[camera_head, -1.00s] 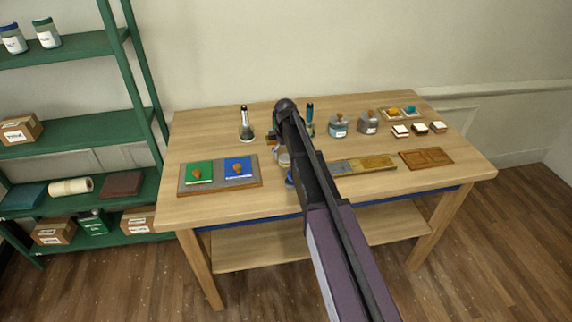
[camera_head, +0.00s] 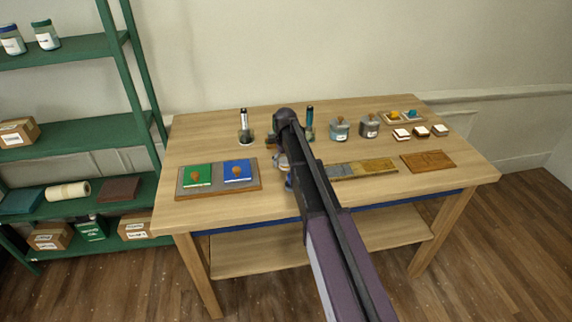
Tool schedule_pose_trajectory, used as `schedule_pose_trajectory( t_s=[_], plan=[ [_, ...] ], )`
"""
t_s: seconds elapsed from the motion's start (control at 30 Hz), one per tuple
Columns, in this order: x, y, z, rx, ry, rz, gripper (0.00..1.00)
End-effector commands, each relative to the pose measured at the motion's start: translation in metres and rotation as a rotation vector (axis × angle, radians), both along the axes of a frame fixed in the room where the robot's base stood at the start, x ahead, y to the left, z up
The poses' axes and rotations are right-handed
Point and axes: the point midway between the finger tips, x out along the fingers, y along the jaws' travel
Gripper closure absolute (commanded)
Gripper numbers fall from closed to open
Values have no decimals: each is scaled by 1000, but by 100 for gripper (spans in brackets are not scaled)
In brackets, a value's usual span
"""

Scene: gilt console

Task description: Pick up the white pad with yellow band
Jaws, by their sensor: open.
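Three small blocks with white tops sit at the right of the wooden table: a left one (camera_head: 401,134), a middle one (camera_head: 420,132) and a right one (camera_head: 439,131). They are apart from each other, with brown lower parts. They may be the pads, but they are too small for me to tell which has a yellow band. My dark arm crosses the middle of the table, well to their left. Nothing touches the three blocks.
Behind the blocks is a small tray (camera_head: 387,116) with yellow and teal items. Two jars (camera_head: 339,131) (camera_head: 370,127) and flasks stand at the back. A grey board (camera_head: 220,191) with green and blue plates lies left. A brown panel (camera_head: 428,161) lies front right.

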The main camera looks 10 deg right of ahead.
Motion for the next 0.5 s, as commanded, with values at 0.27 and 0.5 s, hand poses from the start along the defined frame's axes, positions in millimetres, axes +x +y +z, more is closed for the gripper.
schedule_pose_trajectory(
  t_s=[0.27, 0.5],
  plan=[
    [0, 0, 0, 0, 0, 0, 58],
    [0, 0, 0, 0, 0, 0, 59]
  ],
)
